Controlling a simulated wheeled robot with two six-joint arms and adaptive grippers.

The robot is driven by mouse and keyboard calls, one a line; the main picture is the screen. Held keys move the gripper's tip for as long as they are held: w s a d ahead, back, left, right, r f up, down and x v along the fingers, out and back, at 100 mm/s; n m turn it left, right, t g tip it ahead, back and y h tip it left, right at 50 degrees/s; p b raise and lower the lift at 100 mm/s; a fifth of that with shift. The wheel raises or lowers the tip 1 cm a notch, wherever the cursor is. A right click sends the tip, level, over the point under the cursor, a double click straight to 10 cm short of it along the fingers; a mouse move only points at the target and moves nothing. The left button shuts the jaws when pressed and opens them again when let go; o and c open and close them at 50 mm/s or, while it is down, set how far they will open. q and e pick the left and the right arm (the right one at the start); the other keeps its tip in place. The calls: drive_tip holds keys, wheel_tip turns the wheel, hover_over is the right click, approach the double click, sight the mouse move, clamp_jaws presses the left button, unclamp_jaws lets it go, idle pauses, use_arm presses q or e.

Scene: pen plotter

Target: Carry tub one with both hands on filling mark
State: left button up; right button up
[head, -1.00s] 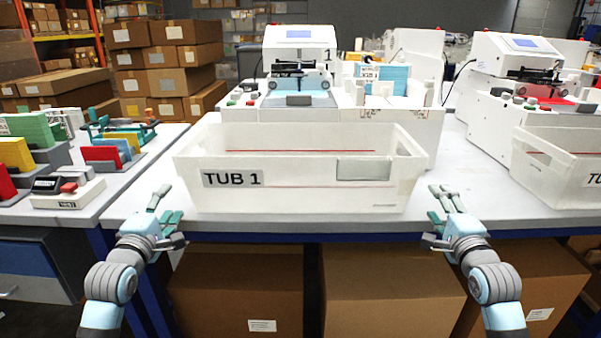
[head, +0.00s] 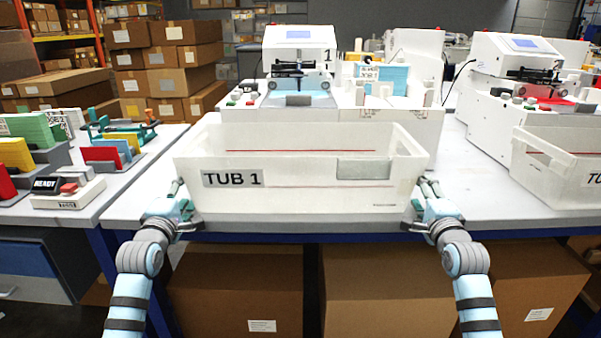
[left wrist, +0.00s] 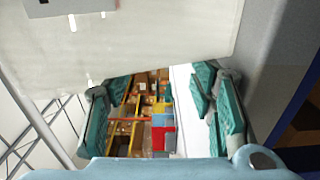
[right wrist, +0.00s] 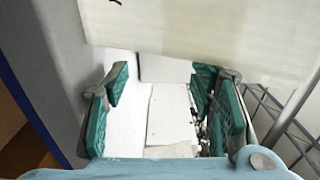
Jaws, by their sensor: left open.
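Tub one (head: 290,198), a white tub labelled TUB 1, stands upright on the grey table near its front edge. Red lines run across its walls; I cannot tell whether either is the filling mark. My left gripper (head: 182,197) is open beside the tub's left end. My right gripper (head: 425,194) is open beside its right end. The left wrist view shows the tub wall (left wrist: 130,45) above the spread fingers. The right wrist view shows the wall (right wrist: 210,35) likewise, with nothing between the fingers. Whether either gripper touches the tub is unclear.
A white plotter marked 1 (head: 299,48) stands behind the tub. Another tub (head: 565,168) is at the right. A READY box with a red button (head: 66,193) and coloured holders (head: 105,155) are on the left table.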

use_arm(q)
drive_tip(key=shift+d+r+p, duration=0.2)
drive_tip(key=shift+r+p, duration=0.4)
drive_tip(key=shift+d+r+p, duration=0.15)
drive_tip(key=shift+r+p, duration=0.4)
drive_tip(key=shift+r, duration=0.05)
use_arm(e)
drive_tip(key=shift+a+r, duration=0.25)
drive_tip(key=shift+r, duration=0.85)
drive_tip(key=shift+f, duration=0.1)
use_arm(q)
drive_tip(key=shift+f, duration=0.1)
use_arm(e)
drive_tip(key=shift+f, duration=0.1)
